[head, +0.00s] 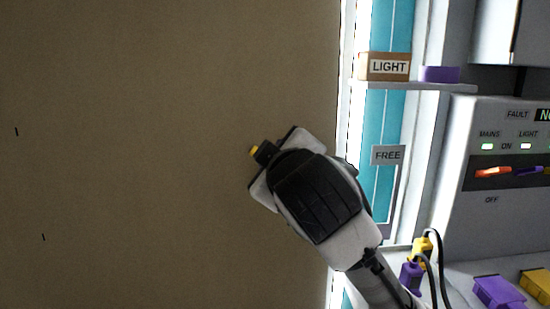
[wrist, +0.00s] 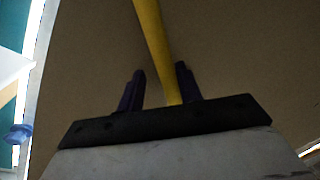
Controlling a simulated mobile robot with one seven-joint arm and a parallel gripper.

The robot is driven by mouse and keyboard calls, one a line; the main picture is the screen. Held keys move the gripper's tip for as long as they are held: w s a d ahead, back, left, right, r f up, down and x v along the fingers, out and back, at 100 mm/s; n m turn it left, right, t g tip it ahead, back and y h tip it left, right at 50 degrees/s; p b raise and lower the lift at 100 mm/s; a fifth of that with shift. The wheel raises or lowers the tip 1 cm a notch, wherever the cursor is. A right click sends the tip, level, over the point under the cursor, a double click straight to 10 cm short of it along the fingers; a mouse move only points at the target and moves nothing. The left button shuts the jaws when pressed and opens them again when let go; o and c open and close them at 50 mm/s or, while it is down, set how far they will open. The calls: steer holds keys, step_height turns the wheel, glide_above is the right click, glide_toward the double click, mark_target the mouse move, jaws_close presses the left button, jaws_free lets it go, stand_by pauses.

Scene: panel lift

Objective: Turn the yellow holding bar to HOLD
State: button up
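The yellow holding bar (wrist: 153,40) runs from the top of the wrist view down between the two dark fingers of my gripper (wrist: 160,90). It lies closer to the right finger, with a clear gap on the left, so the fingers look open around it. In the head view only a small yellow piece of the bar (head: 254,151) shows at the tip of my gripper (head: 265,152); my wrist hides the rest. A grey sign reading FREE (head: 387,155) is to the right of my gripper. No HOLD sign is visible.
A large brown panel (head: 130,200) fills the left. At right, a shelf (head: 425,86) carries a box labelled LIGHT (head: 385,67) and a purple block (head: 439,74). A grey switch box (head: 500,235) stands at far right, with purple (head: 411,276) and yellow (head: 421,250) plugs below.

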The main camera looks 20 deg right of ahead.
steer(key=s+a+r+b, duration=0.1)
steer(key=s+r, duration=0.1)
steer(key=s, duration=1.1)
steer(key=shift+s+a, duration=0.2)
steer(key=shift+s, duration=0.1)
